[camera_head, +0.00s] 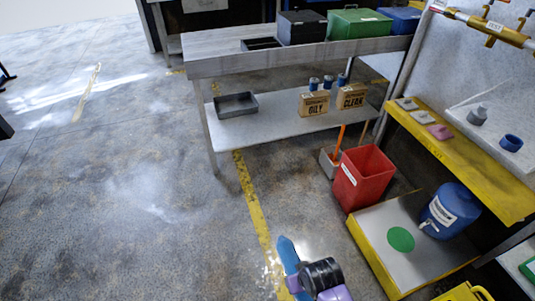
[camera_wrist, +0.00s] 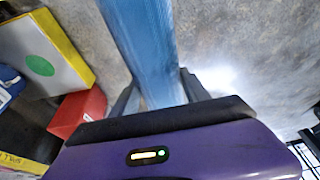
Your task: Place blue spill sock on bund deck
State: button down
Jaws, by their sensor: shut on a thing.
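The blue spill sock (camera_wrist: 145,50) is a long blue shape between the fingers of my gripper (camera_wrist: 160,92) in the wrist view, and it reaches up past the top edge. My gripper is shut on it. In the head view the blue sock (camera_head: 288,255) shows at the bottom centre, held above the floor, left of the deck. The bund deck (camera_head: 375,221) is a low grey tray with a yellow edge at the lower right. It has a green disc (camera_head: 400,239) on it, and this part is clear. The deck also shows in the wrist view (camera_wrist: 67,73).
A blue drum (camera_head: 450,210) stands on the deck's right part. A red bin (camera_head: 363,178) stands at its back edge. A yellow object (camera_head: 464,293) is in front of the deck. A yellow-fronted shelf (camera_head: 470,165) overhangs the right side. Open floor lies to the left.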

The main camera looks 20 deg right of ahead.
aim_at(382, 249)
jog(key=i+j+z, duration=0.1)
jog(key=i+z, duration=0.3)
jog(key=i+j+z, duration=0.3)
jog(key=i+z, duration=0.15)
jog(key=i, duration=0.15)
jog(key=i+j+z, duration=0.6)
jog(key=z, duration=0.15)
jog(key=i+j+z, duration=0.15)
jog(key=j+z, duration=0.15)
jog(key=j, duration=0.15)
jog(key=i+j+z, duration=0.15)
jog(key=j+z, duration=0.2)
jog(key=i+j+z, duration=0.1)
jog(key=j+z, duration=0.2)
jog(key=j, duration=0.15)
jog(key=j+z, duration=0.55)
jog(key=j, duration=0.65)
